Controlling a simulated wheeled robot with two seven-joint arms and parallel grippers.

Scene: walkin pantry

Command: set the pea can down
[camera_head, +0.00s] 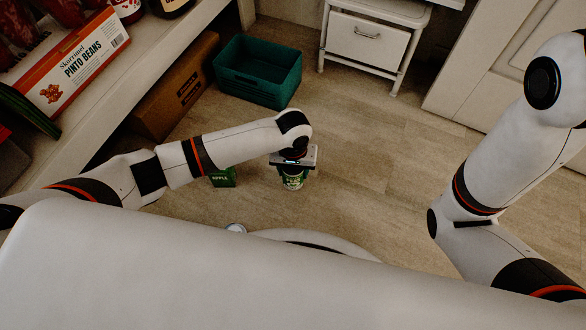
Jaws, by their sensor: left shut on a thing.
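The pea can (292,181) has a green and white label and is seen from above, near the middle of the view. My left gripper (293,164) points down over it and is shut on its upper part, hiding the top. The can looks roughly upright. I cannot tell whether its bottom touches the floor. My right arm shows at the right, but its gripper is outside the view.
A small pale round-topped thing (236,228) shows by my base. A green crate (258,71), cardboard box (180,91) and white cart (369,41) stand behind. Floor to the right is clear.

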